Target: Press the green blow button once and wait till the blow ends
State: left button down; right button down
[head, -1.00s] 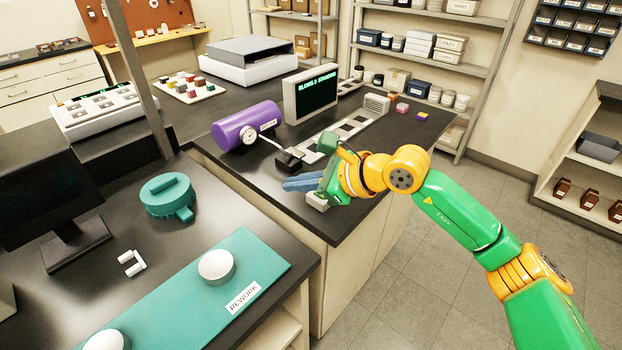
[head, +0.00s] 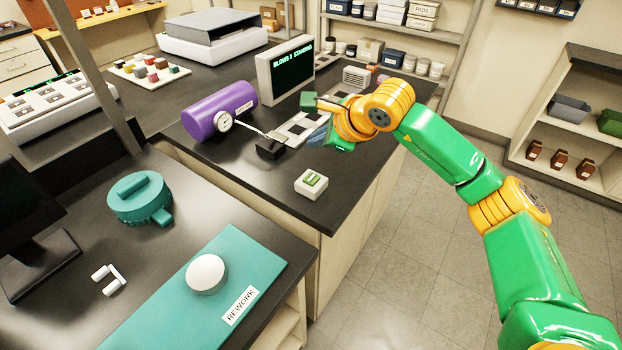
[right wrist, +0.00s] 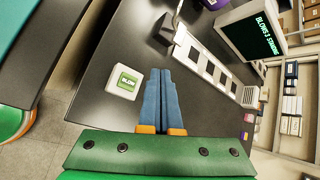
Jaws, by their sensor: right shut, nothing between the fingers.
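The green blow button (head: 315,180) sits on a small white box near the front corner of the dark bench. It also shows in the right wrist view, labelled BLOW (right wrist: 127,80). My right gripper (head: 316,137) is shut and empty, beyond the button and apart from it in the head view. Its blue fingers (right wrist: 161,71) lie together to the right of the button box in the wrist view. The monitor (head: 285,70) shows green text that seems to read "BLOWS 3" and a further word. My left gripper is not in view.
A purple cylinder (head: 218,110) with a gauge and a black nozzle block (head: 271,149) stand left of my right gripper. A pale strip with dark squares (right wrist: 213,69) runs along the bench. The bench around the button box is clear.

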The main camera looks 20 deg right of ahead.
aim_at(316, 180)
notch_tip(316, 180, down, 7)
jog(key=b, duration=0.4)
jog(key=shift+s+b, duration=0.1)
jog(key=shift+b, duration=0.2)
jog(key=shift+f+b, duration=0.3)
jog(key=shift+b, duration=0.05)
dwell(1.1)
jog(key=shift+f+b, duration=0.35)
jog(key=shift+b, duration=0.15)
jog(key=shift+f+b, duration=0.45)
dwell(0.5)
jog(key=shift+r, duration=0.15)
jog(key=shift+r+p, duration=0.5)
jog(key=shift+r, duration=0.2)
